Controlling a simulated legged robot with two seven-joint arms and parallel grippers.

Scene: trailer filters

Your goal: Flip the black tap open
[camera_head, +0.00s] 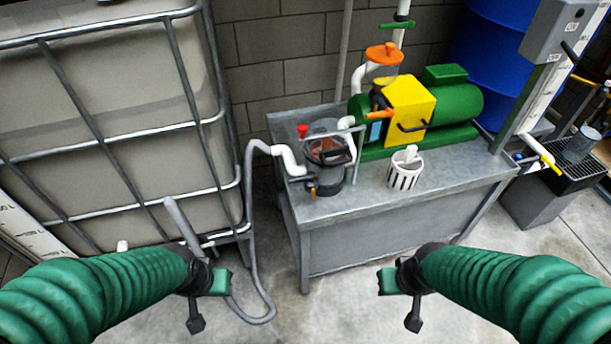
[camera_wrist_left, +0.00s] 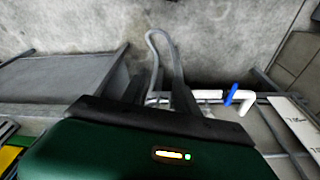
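I cannot tell for certain which part is the black tap. A black bent lever (camera_head: 412,127) shows on the front of the yellow box (camera_head: 408,98) on the green pump (camera_head: 458,103). A small dark fitting (camera_head: 309,187) with some yellow sits beside the clear strainer pot (camera_head: 327,160) on the grey bench (camera_head: 400,225). My left gripper (camera_head: 207,303) is open and empty, low in front of the tank cage. In the left wrist view its fingers (camera_wrist_left: 160,90) are apart. My right gripper (camera_head: 400,303) looks open and empty, in front of the bench. Both are apart from the equipment.
A caged tank (camera_head: 110,110) fills the left. A grey hose (camera_head: 252,220) loops to the floor between tank and bench. A white slotted basket (camera_head: 405,170) stands on the bench. In the left wrist view, a blue handle (camera_wrist_left: 231,95) sits on white pipe.

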